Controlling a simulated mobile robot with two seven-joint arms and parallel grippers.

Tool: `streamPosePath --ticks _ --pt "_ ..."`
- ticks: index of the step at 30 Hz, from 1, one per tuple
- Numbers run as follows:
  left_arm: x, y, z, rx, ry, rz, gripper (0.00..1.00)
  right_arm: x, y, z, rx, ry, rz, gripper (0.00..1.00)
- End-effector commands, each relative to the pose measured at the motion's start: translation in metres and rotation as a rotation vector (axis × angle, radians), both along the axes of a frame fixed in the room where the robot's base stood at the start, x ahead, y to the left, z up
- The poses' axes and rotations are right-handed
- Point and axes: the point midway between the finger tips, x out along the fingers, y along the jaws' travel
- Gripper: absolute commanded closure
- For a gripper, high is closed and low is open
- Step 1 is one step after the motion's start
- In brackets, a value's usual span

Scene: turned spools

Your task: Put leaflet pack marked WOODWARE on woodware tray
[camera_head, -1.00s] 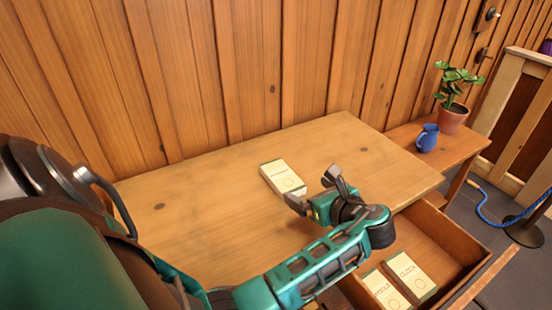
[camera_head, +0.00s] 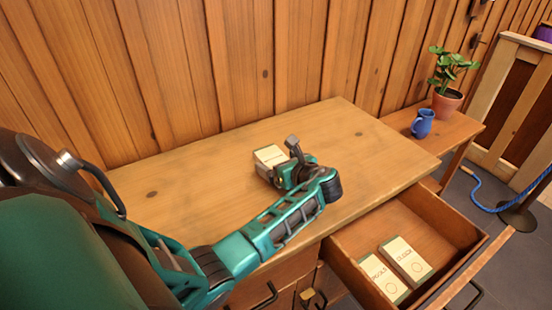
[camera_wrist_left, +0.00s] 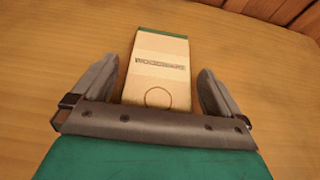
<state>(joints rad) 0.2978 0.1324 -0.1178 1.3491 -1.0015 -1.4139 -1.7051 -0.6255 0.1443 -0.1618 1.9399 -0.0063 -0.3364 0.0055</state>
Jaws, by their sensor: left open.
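A cream leaflet pack (camera_head: 268,156) with a green end lies on the wooden table top. It also shows in the left wrist view (camera_wrist_left: 160,66), where its blurred printed label looks like WOODWARE above a circle outline. My left gripper (camera_head: 279,157) is at the pack's near end. In the left wrist view my left gripper (camera_wrist_left: 158,92) is open, with one finger on each side of the pack and a gap on both sides. The gripper hides part of the pack in the head view. I cannot make out a woodware tray. My right gripper is not in view.
An open drawer (camera_head: 440,222) at the table's front right holds two more packs, one on the left (camera_head: 383,277) and one on the right (camera_head: 406,260). A side table (camera_head: 465,133) bears a blue jug (camera_head: 423,124) and a potted plant (camera_head: 447,103). The table top is otherwise clear.

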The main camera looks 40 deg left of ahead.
Motion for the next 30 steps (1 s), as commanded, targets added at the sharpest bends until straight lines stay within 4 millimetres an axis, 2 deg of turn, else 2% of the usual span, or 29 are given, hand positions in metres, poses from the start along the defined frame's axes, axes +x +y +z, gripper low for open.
streamPosePath --ticks 9,28,30 --pt "0.0016 0.0044 -0.0020 -0.001 -0.001 -0.001 0.02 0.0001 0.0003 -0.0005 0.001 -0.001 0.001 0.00" --pt "0.0016 0.0042 -0.0015 -0.001 -0.001 -0.001 0.62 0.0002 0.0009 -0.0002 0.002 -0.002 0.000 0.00" --pt "0.0016 0.0042 -0.0015 -0.001 -0.001 -0.001 0.62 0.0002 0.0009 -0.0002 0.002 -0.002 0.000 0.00"
